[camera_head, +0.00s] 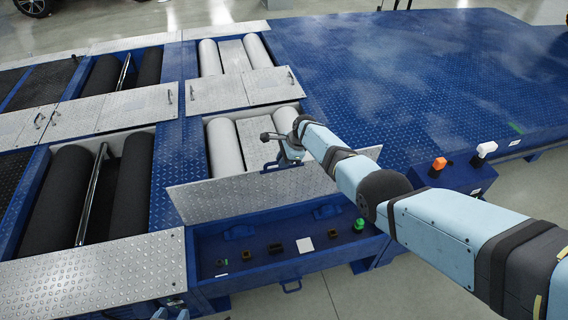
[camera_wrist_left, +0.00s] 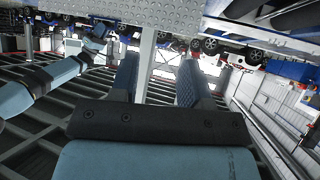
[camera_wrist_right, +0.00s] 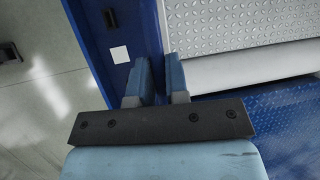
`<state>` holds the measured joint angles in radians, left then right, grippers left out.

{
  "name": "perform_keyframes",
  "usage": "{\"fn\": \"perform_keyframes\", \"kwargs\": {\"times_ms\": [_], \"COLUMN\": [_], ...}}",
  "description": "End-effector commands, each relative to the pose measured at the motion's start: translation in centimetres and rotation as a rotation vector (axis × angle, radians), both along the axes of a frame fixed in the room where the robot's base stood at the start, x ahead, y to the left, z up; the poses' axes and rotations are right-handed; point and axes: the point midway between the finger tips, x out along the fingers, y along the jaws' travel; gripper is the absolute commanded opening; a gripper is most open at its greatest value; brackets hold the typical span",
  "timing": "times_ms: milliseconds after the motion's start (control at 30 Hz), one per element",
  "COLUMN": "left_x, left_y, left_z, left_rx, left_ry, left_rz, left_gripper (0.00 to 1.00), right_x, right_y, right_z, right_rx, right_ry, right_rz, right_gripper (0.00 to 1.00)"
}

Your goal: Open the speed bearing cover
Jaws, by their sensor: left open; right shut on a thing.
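The speed bearing cover (camera_head: 225,196) is a silver diamond-plate panel, tilted up in the head view beside the light rollers. An open blue compartment shows below it. My right gripper (camera_head: 279,150) is at the cover's upper edge, shut on its handle (camera_head: 271,167). In the right wrist view the right gripper's fingers (camera_wrist_right: 160,70) are close together beside the diamond plate (camera_wrist_right: 235,28); the grip itself is hidden. My left gripper (camera_wrist_left: 158,80) is open and empty in the left wrist view, below a diamond-plate surface (camera_wrist_left: 165,12). At most a sliver of it shows at the head view's bottom edge.
The compartment (camera_head: 292,271) holds small dark parts, a white square (camera_head: 305,244) and a green-topped part (camera_head: 359,225). Dark rollers (camera_head: 131,190) lie to the left. A control box with orange (camera_head: 439,163) and white (camera_head: 486,149) knobs stands right. Blue decking (camera_head: 400,70) behind is clear.

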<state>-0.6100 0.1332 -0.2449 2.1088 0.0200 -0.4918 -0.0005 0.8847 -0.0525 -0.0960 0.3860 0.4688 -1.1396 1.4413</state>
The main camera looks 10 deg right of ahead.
Motion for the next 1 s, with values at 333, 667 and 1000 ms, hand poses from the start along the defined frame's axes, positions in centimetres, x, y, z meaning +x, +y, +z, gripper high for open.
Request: {"fn": "perform_keyframes", "kwargs": {"times_ms": [333,667,1000], "left_x": [0.0,0.0,-0.2], "left_y": [-0.1,-0.2,0.0], "left_z": [0.0,0.1,2.5], "left_rx": [-0.004,-0.005,-0.016], "left_ry": [0.001,0.001,0.025], "left_rz": [0.003,0.003,0.014], "left_gripper": [0.43,0.43,0.43], "right_x": [-0.1,0.0,-0.6], "right_y": [0.0,-0.1,-2.0], "right_z": [-0.1,0.1,5.2], "right_rx": [-0.001,-0.001,-0.001], "right_ry": [0.001,0.0,-0.003], "right_rz": [0.0,0.0,-0.001], "right_gripper": [0.28,0.4,0.4]}}
